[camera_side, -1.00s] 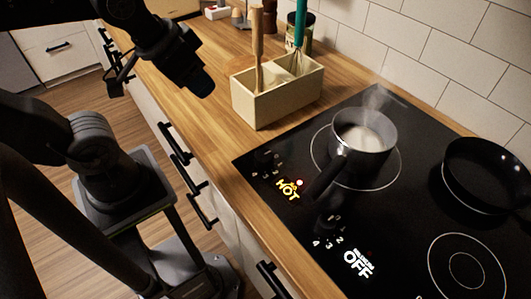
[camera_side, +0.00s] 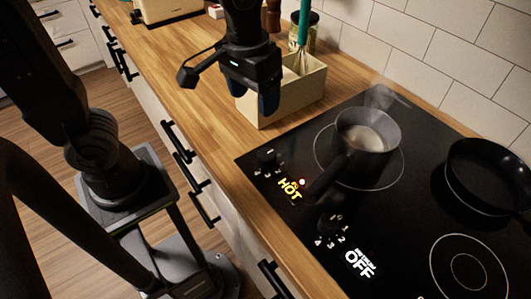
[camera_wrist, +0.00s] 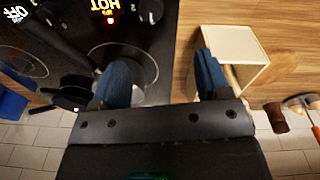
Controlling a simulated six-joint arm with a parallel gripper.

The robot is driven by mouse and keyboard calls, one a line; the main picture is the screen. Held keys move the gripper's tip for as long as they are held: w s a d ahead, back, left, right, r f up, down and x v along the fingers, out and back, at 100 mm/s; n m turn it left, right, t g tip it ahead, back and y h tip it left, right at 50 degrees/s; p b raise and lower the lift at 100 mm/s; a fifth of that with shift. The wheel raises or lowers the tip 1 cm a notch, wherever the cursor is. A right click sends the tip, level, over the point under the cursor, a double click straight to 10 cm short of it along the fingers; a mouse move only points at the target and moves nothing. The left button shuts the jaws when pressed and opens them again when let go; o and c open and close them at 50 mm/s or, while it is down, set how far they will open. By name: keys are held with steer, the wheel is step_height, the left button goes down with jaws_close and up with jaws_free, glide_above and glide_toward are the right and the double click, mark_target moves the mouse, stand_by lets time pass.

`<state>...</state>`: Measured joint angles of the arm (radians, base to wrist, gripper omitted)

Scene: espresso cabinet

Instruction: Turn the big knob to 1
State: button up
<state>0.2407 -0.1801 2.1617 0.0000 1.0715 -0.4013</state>
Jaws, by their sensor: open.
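A black knob (camera_side: 268,158) with small white numbers around it sits at the near left corner of the cooktop, beside a lit HOT sign. A second black knob (camera_side: 330,222) with numbers sits near a lit OFF sign. I cannot tell for sure which is the big one, nor read their settings. The first knob also shows at the top of the wrist view (camera_wrist: 150,10). My gripper (camera_side: 254,98) is open, above the counter in front of the beige utensil box, pointing down. Its two blue fingers (camera_wrist: 163,75) are spread with nothing between them; neither knob is touched.
A black pan (camera_side: 490,175) is at the right. The beige box (camera_side: 300,100) with utensils stands close behind my gripper. A tiled wall (camera_side: 430,45) bounds the back.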

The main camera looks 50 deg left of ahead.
mark_target(265, 154)
steer(key=shift+g, duration=0.5)
steer(key=f, duration=0.5)
steer(key=d+f, duration=0.1)
steer(key=f, duration=0.4)
steer(key=w+d+f, duration=0.1)
steer(key=f, duration=0.4)
steer(key=shift+w+f, duration=0.1)
steer(key=shift+f, duration=0.1)
steer(key=shift+c, duration=0.3)
steer(key=c, duration=0.9)
steer(key=shift+o, duration=0.2)
steer(key=m, duration=0.3)
steer(key=shift+m, duration=0.4)
steer(key=shift+a+m, duration=0.1)
steer(key=shift+m, duration=1.8)
